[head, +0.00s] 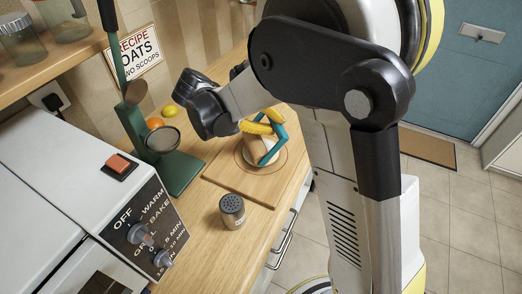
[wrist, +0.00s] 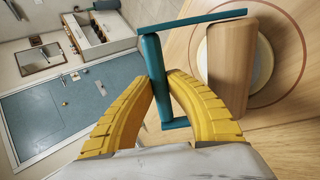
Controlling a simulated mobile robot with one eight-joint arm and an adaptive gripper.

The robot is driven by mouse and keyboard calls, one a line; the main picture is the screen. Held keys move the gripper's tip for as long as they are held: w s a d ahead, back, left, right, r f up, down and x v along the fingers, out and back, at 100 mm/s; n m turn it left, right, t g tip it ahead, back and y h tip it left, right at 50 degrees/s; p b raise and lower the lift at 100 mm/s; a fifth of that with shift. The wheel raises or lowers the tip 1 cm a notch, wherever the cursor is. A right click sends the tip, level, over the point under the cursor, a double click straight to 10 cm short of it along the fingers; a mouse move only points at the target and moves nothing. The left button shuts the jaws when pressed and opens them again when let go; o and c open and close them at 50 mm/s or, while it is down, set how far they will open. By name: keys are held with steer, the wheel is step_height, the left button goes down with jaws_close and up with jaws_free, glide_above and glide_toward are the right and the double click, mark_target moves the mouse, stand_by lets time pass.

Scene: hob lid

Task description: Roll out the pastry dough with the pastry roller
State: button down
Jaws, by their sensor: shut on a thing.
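The pastry roller has a teal frame (wrist: 153,62) and a light wooden cylinder (wrist: 230,75). My gripper (wrist: 162,88) has its yellow fingers shut on the teal handle. In the head view my gripper (head: 262,122) is over the board, with the teal frame (head: 279,142) beside it. The pale round pastry dough (wrist: 263,62) lies on the wooden board (wrist: 285,118). In the wrist view the cylinder overlaps the dough; whether it touches cannot be told.
A shaker (head: 232,211) stands on the counter in front of the board. A green stand (head: 178,172) with a round pan is to the left, near an orange (head: 155,124) and a lemon (head: 170,111). A white oven (head: 60,165) fills the left side.

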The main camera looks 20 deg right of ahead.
mark_target(260, 139)
steer(key=shift+a, duration=1.75)
steer(key=shift+d, duration=4.5)
steer(key=shift+a+f+b, duration=0.15)
steer(key=shift+a+b, duration=0.15)
steer(key=shift+a, duration=2.1)
steer(key=shift+a+f+b, duration=0.15)
steer(key=shift+a+b, duration=0.15)
steer(key=shift+a, duration=2.05)
steer(key=d, duration=1)
steer(key=shift+f, duration=0.15)
step_height(260, 139, up, 7)
steer(key=p, duration=0.4)
